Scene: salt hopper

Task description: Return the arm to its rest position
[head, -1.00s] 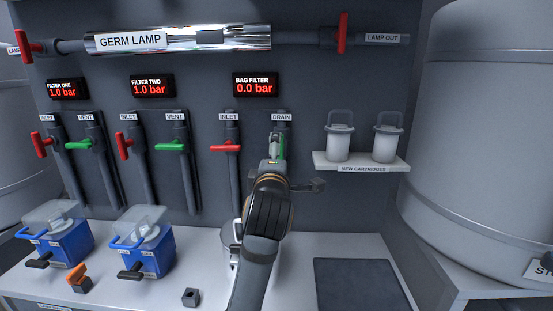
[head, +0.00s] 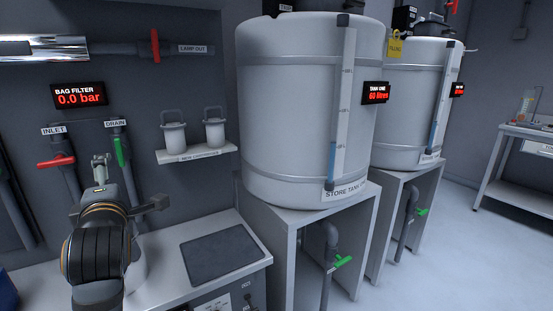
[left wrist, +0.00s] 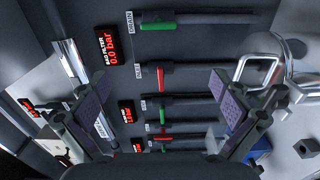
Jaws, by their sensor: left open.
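My left gripper (head: 101,163) is in front of the bag filter pipes in the head view, just left of the green drain handle (head: 120,151). In the left wrist view its two fingers (left wrist: 138,92) are spread wide with nothing between them. The drain handle lies along its pipe and also shows at the top of the left wrist view (left wrist: 157,26), apart from the fingers. The red bag filter inlet handle (head: 56,161) lies across its pipe. My right gripper is not in view.
A dark mat (head: 220,256) lies on the bench. The cartridge shelf (head: 197,153) holds two white cartridges right of the arm. Store tank one (head: 290,110) stands on a grey stand further right. A metal hoop (left wrist: 262,75) is near the right finger. Open floor (head: 460,260) lies at right.

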